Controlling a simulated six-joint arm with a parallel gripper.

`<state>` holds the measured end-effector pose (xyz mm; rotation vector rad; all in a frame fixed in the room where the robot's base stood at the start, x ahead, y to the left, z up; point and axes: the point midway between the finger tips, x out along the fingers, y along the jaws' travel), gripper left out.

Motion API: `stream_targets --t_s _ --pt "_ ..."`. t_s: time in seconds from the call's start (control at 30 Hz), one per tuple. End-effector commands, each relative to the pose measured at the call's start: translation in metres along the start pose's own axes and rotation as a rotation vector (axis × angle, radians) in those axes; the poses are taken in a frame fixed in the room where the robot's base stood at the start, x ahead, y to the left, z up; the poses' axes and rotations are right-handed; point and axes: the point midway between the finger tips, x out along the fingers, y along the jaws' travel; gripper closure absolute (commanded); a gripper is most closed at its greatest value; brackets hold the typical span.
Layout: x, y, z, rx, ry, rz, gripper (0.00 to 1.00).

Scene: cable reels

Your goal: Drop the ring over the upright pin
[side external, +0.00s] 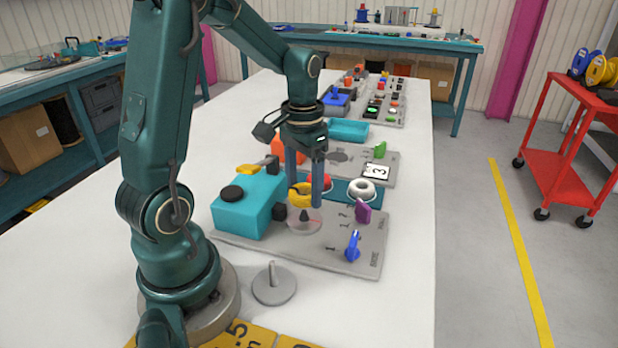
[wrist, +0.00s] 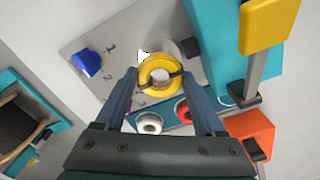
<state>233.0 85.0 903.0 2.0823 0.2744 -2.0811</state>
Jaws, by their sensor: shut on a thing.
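My gripper (side external: 303,196) points down over the grey panel in the side external view, its two blue-grey fingers shut on a yellow ring (side external: 298,190). The wrist view shows the yellow ring (wrist: 148,84) lying between the fingertips, with its hole visible. The upright pin (side external: 272,271) stands on a round grey base on the white table, nearer the side camera and left of the ring. The pin is clear of the ring, and I cannot make it out in the wrist view.
The grey panel (side external: 345,258) carries a teal box (side external: 240,212) with a yellow-handled lever, a clear disc with a dark cone below my gripper, a purple knob (side external: 363,212) and a blue knob (side external: 353,246). More panels stand behind.

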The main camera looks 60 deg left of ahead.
Motion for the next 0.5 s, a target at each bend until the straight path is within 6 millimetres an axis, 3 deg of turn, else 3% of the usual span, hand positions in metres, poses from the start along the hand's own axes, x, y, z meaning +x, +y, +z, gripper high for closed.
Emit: stream_targets --t_s 0.2,0.5 --pt "-0.026 0.000 -0.001 0.000 0.003 -0.001 0.94" --pt "-0.029 0.000 0.000 0.000 -0.001 0.000 0.94"
